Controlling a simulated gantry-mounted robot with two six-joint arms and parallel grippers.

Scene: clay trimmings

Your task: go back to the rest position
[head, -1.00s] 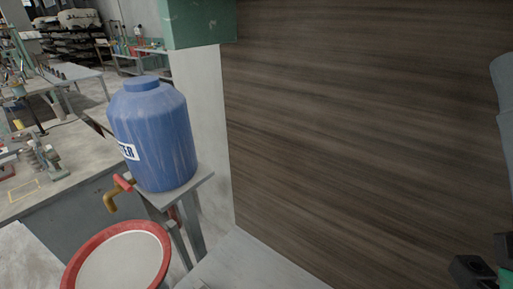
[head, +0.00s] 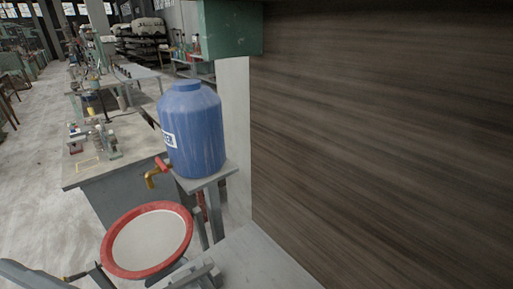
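Neither of my grippers can be made out in the head view, so I cannot see what they hold. A blue water barrel (head: 197,135) with a white label stands upright on a grey metal stand (head: 214,176). A brass tap with a red handle (head: 157,173) sticks out at its lower left. A red-rimmed basin (head: 184,246) with a pale inside sits below and to the left of the tap. Dark grey parts at the bottom left edge are cut off, and I cannot tell what they belong to.
A dark wood-grain panel (head: 390,150) fills the right side. A green box-like part (head: 232,28) hangs at the top. A grey workbench (head: 125,190) with small tools stands on the left. Open concrete floor (head: 40,215) lies at the far left.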

